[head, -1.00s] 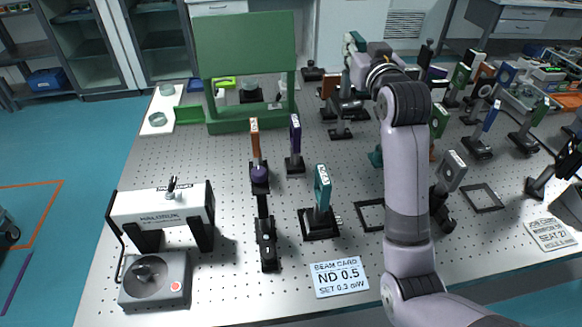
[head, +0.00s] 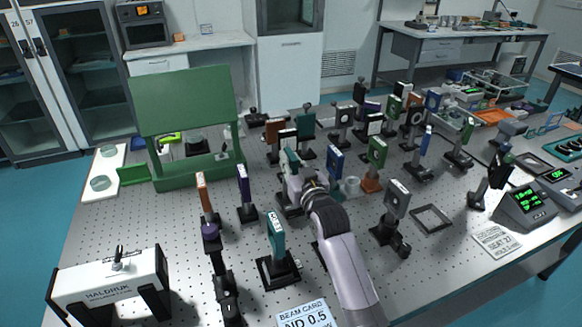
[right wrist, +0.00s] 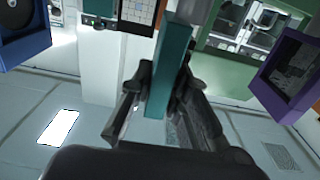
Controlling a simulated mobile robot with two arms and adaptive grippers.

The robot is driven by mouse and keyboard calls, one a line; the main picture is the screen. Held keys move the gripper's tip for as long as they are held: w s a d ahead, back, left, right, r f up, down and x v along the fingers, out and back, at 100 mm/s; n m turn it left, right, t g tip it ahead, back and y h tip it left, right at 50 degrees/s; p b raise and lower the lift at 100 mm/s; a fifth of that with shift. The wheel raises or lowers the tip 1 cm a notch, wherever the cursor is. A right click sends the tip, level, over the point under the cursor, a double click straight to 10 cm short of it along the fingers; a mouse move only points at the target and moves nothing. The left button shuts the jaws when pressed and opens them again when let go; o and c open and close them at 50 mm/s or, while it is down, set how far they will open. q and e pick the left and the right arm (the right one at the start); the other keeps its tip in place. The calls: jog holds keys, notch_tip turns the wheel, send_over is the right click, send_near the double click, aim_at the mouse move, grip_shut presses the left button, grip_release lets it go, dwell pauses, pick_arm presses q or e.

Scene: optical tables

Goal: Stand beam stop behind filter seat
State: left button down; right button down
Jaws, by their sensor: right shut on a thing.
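My right gripper (head: 291,180) is low over the middle of the perforated table in the head view. In the right wrist view its fingers (right wrist: 163,105) are shut on a flat teal upright piece (right wrist: 170,65), probably the beam stop. The held piece (head: 290,160) shows only partly in the head view, and I cannot tell whether its foot touches the table. A dark square frame seat (head: 432,219) lies empty at the right. Another dark frame (head: 318,256) is mostly hidden by my arm. My left gripper is out of view.
A teal filter on a black base (head: 277,245) stands left of my arm, with a purple post (head: 244,190) behind it. A grey mount (head: 395,205) stands right of it. Several mounts crowd the area behind my gripper. A green screen (head: 185,105) stands back left.

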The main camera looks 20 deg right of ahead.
jog(key=shift+f, duration=0.85)
jog(key=c, duration=1.5)
grip_release()
jog(key=shift+f, duration=0.1)
jog(key=shift+c, duration=0.2)
jog(key=shift+s, duration=0.2)
jog(key=s+b, duration=0.1)
jog(key=s, duration=1)
jog(key=shift+s+d, duration=0.2)
jog(key=shift+s, duration=0.15)
